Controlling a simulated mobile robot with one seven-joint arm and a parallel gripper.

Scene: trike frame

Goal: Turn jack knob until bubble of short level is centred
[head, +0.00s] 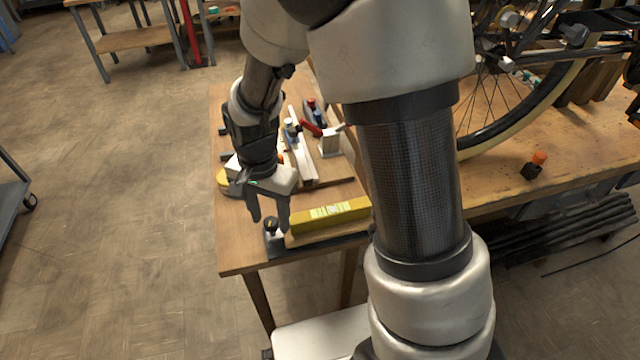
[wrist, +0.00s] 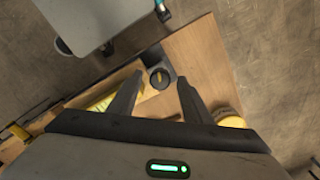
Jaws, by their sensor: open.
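The jack knob (head: 270,228) is a small dark round knob at the near left corner of the bench. In the wrist view the knob (wrist: 159,77) shows from above with a pale mark across its top. My gripper (head: 268,222) points down over it, open. In the wrist view the fingertips of my gripper (wrist: 160,80) are on either side of the knob, with gaps on both sides. The short level (head: 330,212) is a yellow bar lying just right of the knob. Part of the level (wrist: 103,102) shows left of the fingers. Its bubble is too small to read.
The wooden bench (head: 238,255) has bare wood around the knob. A clamp with a red handle (head: 311,128) and wooden strips lie behind my gripper. A bicycle wheel (head: 535,120) and an orange-topped black item (head: 534,165) are at right. My arm hides the middle.

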